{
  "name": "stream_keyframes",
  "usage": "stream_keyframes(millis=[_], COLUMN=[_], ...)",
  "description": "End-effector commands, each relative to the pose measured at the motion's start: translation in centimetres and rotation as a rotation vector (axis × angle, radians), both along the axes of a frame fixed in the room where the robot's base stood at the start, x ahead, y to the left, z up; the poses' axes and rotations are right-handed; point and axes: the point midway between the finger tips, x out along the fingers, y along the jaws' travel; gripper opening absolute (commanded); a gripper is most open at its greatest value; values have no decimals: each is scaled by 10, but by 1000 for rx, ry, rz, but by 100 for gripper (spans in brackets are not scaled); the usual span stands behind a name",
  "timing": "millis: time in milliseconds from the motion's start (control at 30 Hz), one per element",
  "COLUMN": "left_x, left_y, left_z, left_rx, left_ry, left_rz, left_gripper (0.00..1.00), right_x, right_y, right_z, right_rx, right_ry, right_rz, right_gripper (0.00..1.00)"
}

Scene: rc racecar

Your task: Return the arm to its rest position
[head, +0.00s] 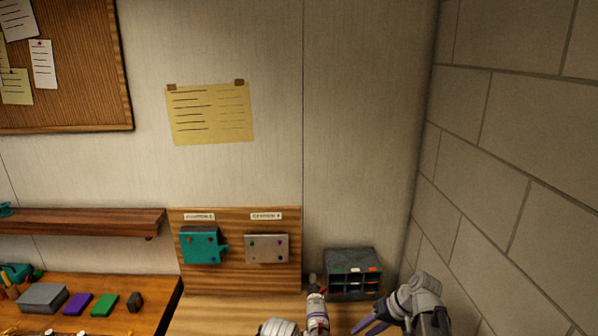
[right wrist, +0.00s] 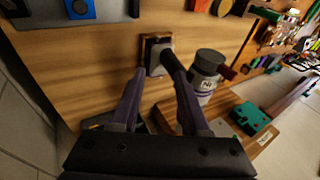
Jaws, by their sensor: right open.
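My right arm (head: 418,298) shows at the bottom right of the head view, its grey-white links bent beside the dark organizer. The right gripper's purple fingers show low at its left side. In the right wrist view the right gripper (right wrist: 160,78) has its two purple fingers apart, with nothing held between them. A black-handled thing on a small square base (right wrist: 154,52) lies past the fingertips. A grey canister with a dark cap (right wrist: 206,76) stands just right of the right finger; whether they touch is unclear. My left gripper is not in view.
A dark organizer (head: 352,270) stands at the back right, close to the block wall (head: 520,150). A wooden panel (head: 230,283) holds a teal part (head: 201,245) and a grey plate (head: 266,248). Coloured blocks lie on the left bench. A teal part (right wrist: 252,119) shows in the wrist view.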

Motion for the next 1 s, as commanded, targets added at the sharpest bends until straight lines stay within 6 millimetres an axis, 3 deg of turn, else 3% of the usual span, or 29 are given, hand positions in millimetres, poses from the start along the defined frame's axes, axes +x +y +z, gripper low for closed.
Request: stream_keyframes(millis=[33, 167, 300, 500, 700, 1000], left_x=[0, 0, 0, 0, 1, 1], left_y=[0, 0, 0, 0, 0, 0], left_z=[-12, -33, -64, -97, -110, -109], left_rx=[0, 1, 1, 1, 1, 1], left_ry=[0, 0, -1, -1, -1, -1], left_rz=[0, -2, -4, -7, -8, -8], left_gripper=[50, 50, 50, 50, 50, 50], right_x=[-11, -40, -86, -140, -162, -164], right_y=[15, 47, 86, 113, 120, 121], right_z=[-16, -47, -91, -130, -142, -141], right_rx=[-28, -125, -288, -515, -635, -657], right_ry=[16, 69, 123, 149, 140, 138], right_rz=[26, 90, 182, 275, 310, 311], right_gripper=[45, 45, 45, 45, 45, 45])
